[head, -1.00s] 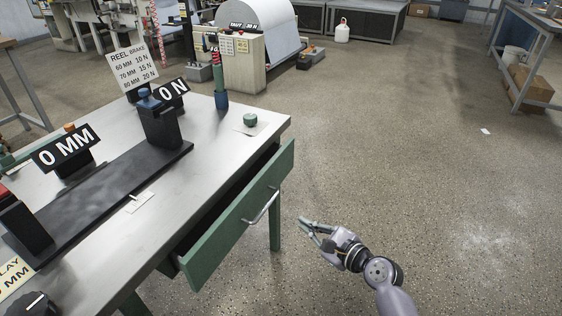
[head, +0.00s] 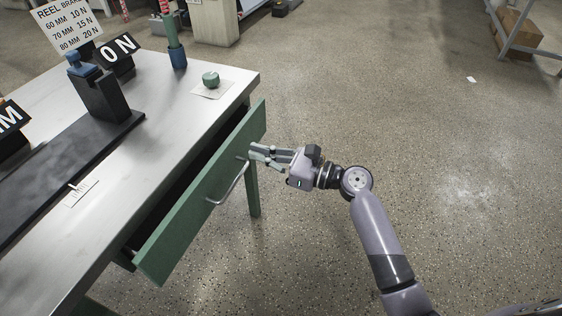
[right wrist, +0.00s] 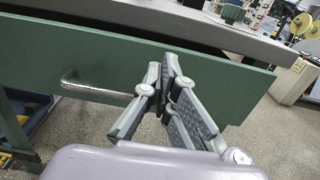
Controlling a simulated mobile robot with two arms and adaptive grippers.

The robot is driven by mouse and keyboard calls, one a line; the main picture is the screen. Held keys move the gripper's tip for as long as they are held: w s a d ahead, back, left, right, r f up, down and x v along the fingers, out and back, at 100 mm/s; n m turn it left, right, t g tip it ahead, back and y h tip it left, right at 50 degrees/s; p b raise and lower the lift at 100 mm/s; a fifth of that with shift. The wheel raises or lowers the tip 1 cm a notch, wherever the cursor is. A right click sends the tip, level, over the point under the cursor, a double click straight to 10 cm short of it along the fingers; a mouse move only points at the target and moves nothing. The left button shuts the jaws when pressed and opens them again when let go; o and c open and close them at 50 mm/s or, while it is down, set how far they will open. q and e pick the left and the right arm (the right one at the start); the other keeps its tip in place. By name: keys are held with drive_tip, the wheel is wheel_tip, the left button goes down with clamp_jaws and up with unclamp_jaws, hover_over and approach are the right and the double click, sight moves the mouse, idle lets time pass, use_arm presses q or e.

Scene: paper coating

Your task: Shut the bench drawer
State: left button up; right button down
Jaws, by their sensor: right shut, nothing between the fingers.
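The green bench drawer (head: 196,205) stands pulled out from the steel-topped bench (head: 150,120), with a dark gap behind its front. Its bar handle (head: 231,184) is on the outer face. My right gripper (head: 253,152) is shut and empty, with its fingertips close to the drawer front near its far end, beyond the handle. In the right wrist view the fingertips (right wrist: 169,62) point at the green front, just right of the handle (right wrist: 95,88); whether they touch it I cannot tell. My left gripper is not in view.
On the bench are a black rail (head: 60,180), a blue-knobbed block (head: 98,90), a green knob (head: 210,79) on a white card, a blue-green post (head: 176,50) and signs.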

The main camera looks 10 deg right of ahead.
sight(230, 146)
drive_tip(key=x, duration=0.4)
drive_tip(key=shift+w+a+b, duration=0.1)
drive_tip(key=shift+a+b, duration=0.1)
drive_tip(key=shift+b, duration=0.2)
drive_tip(key=shift+w+a, duration=0.15)
drive_tip(key=shift+a, duration=0.1)
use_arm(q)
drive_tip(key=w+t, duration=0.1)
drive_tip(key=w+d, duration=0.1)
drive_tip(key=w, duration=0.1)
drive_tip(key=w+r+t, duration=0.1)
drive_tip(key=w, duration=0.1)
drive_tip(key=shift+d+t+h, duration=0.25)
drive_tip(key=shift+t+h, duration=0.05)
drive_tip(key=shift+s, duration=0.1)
use_arm(e)
drive_tip(key=shift+p+x, duration=0.75)
drive_tip(key=shift+x, duration=0.5)
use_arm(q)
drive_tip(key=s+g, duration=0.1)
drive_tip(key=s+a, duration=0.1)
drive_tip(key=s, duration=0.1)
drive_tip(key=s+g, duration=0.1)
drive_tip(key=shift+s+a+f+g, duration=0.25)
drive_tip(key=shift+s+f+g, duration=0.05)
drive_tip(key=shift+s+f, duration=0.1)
use_arm(e)
drive_tip(key=shift+w, duration=0.1)
